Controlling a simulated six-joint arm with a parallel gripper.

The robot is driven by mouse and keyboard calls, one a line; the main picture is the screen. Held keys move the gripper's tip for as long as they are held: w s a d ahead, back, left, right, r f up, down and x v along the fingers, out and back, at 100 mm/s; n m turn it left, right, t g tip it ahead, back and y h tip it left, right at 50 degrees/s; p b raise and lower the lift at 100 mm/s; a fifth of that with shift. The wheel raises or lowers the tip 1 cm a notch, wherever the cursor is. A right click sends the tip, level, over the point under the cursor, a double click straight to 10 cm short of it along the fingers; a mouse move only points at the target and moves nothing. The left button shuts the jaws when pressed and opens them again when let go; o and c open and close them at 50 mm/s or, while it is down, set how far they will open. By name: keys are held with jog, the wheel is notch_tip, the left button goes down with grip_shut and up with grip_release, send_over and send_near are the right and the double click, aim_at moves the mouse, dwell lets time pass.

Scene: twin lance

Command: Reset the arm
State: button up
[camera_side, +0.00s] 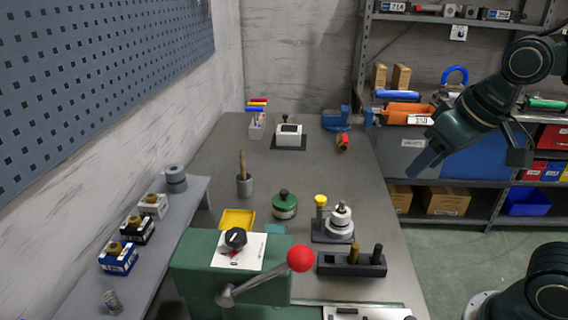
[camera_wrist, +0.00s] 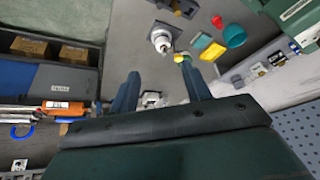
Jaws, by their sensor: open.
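My gripper (camera_side: 424,166) hangs in the air to the right of the workbench (camera_side: 308,178), in front of the shelving in the side view, with its fingers pointing down and left. In the wrist view my gripper (camera_wrist: 160,90) shows two dark fingers spread apart. Nothing is held between them. The bench and its tools lie beyond the fingertips, well away from them.
On the bench stand a silver device (camera_side: 340,222), a green round pot (camera_side: 284,204), a black block with pegs (camera_side: 351,264) and a green machine with a red-knobbed lever (camera_side: 300,258). Shelving (camera_side: 470,165) with boxes stands behind my arm. The bench middle is fairly clear.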

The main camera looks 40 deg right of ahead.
jog(key=shift+n, duration=0.7)
jog(key=s, duration=0.4)
jog(key=s+f, duration=0.1)
jog(key=shift+s+d, duration=0.1)
jog(key=shift+s, duration=0.3)
